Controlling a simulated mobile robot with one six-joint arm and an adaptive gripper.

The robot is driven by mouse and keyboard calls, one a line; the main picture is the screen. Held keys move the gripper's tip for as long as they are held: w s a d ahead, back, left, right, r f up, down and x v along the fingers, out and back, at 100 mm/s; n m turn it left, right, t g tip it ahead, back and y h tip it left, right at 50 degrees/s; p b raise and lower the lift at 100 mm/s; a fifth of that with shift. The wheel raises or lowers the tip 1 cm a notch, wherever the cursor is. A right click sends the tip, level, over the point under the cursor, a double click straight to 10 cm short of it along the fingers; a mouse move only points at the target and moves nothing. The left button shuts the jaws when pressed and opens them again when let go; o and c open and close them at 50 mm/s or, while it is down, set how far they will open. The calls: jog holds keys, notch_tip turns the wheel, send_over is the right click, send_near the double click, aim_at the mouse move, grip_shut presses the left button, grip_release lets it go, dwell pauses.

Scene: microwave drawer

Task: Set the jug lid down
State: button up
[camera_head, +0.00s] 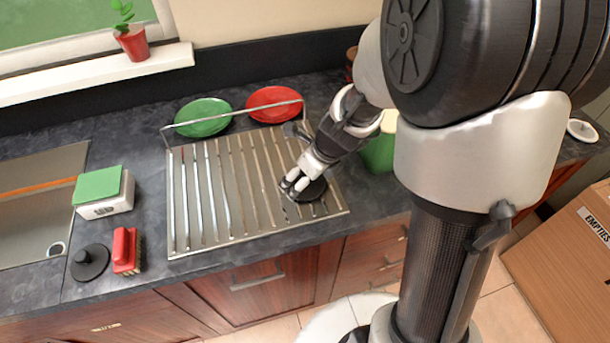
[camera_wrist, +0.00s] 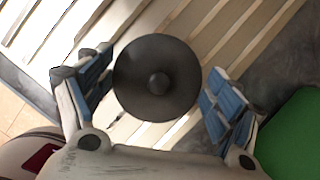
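A dark round lid with a central knob (camera_wrist: 157,82) lies between my fingers in the wrist view, with its knob facing the camera. In the head view the lid (camera_head: 312,192) appears to rest on the slats at the right front of the metal drying rack (camera_head: 183,215). My gripper (camera_head: 295,186) is just over it. In the wrist view my gripper (camera_wrist: 158,100) is open, with blue-padded fingers spread on either side of the lid and a small gap at each side. A similar dark knobbed lid (camera_head: 90,262) lies on the counter at left.
A green plate (camera_head: 203,117) and a red plate (camera_head: 275,104) stand behind the rack. A green container (camera_head: 379,152) is close right of my gripper. A green-topped white box (camera_head: 104,192) and a red brush (camera_head: 126,250) sit left of the rack, near the sink (camera_head: 35,225).

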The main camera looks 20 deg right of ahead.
jog(key=o, duration=0.3)
jog(key=shift+o, duration=0.2)
jog(key=shift+r, duration=0.25)
jog(key=s+a+r+n+p, duration=0.1)
jog(key=s+r+n+p, duration=0.1)
jog(key=s+r+n, duration=0.3)
jog(key=s+r+n+p, duration=0.2)
jog(key=r+n+p, duration=0.15)
jog(key=r, duration=0.45)
jog(key=s+a+r+n+p, duration=0.1)
jog(key=s+r+n, duration=0.3)
jog(key=r+n, duration=0.15)
jog(key=s+d+r+n+h, duration=0.1)
jog(key=s+r+n, duration=0.4)
jog(key=s+n, duration=0.5)
jog(key=n+h, duration=0.1)
jog(key=n, duration=0.5)
jog(key=shift+s+d+r+t, duration=0.2)
jog(key=shift+d+t, duration=0.1)
jog(key=shift+t, duration=0.1)
